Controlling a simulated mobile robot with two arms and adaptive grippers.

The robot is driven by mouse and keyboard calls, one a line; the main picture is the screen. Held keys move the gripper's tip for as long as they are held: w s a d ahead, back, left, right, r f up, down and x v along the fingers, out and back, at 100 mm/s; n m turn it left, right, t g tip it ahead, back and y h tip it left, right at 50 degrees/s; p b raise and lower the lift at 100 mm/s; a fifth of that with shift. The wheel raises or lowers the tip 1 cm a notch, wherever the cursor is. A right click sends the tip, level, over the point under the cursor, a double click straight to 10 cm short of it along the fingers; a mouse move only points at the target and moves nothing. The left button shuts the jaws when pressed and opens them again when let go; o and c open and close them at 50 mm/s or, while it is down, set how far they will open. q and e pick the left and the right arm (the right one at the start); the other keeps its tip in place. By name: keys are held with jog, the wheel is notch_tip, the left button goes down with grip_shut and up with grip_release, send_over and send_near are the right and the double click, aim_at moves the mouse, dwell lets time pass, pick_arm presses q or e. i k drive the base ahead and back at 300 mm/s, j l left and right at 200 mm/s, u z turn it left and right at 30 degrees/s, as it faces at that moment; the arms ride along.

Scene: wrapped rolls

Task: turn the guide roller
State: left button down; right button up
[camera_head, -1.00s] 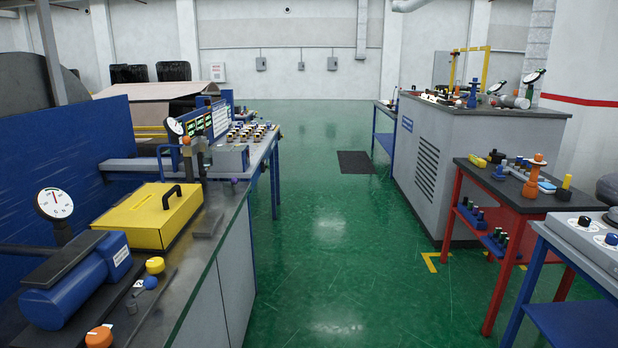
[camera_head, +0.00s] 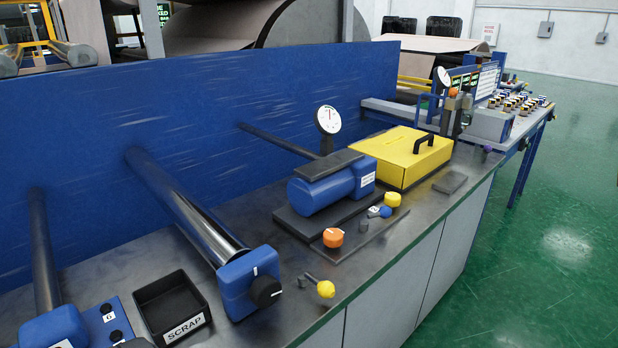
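A shiny dark metal roller (camera_head: 190,213) sticks out from the blue wall panel over the bench, left of the middle. Its near end sits in a blue block (camera_head: 243,279) with a black knob (camera_head: 265,291) on the front. A second dark roller (camera_head: 42,247) runs from the panel to another blue block (camera_head: 55,328) at the lower left. A thinner dark bar (camera_head: 277,142) leads from the panel to behind a blue motor-like cylinder. No label that I can read says which is the guide roller. Neither of my grippers is in view.
A black SCRAP tray (camera_head: 172,306) stands between the two blue blocks. The blue motor-like cylinder (camera_head: 322,190), an orange knob (camera_head: 333,237), a yellow knob (camera_head: 326,289) and a yellow box (camera_head: 402,158) sit on the grey bench (camera_head: 405,213). Green floor (camera_head: 560,240) is open at the right.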

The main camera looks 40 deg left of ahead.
aim_at(219, 245)
jog(key=u, duration=1.65)
